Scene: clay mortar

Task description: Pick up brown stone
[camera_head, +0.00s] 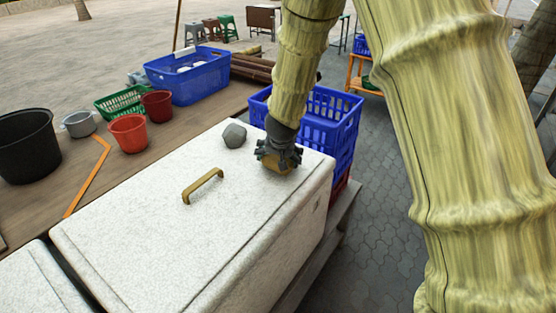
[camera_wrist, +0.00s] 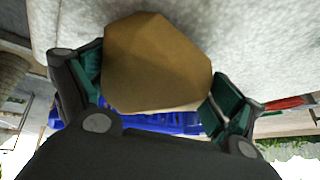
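The brown stone (camera_wrist: 155,62) is a faceted, tan-brown lump. In the wrist view it fills the space between my gripper's two fingers. In the head view the brown stone (camera_head: 277,167) shows under my gripper, on the lid of the white box (camera_head: 130,230), near its far right corner. My gripper (camera_head: 279,155) points down over the stone and covers part of it. My gripper (camera_wrist: 157,85) has its fingers spread wide, one on each side of the stone. The left finger is right against its edge or very close. Firm contact on both sides cannot be made out.
A grey stone (camera_head: 235,135) lies on the lid left of my gripper. A gold handle (camera_head: 203,186) stands up from the lid. A blue crate (camera_head: 337,122) stands just behind the box. Red pots (camera_head: 128,133) and a blue tub (camera_head: 188,78) are on the wooden table at left.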

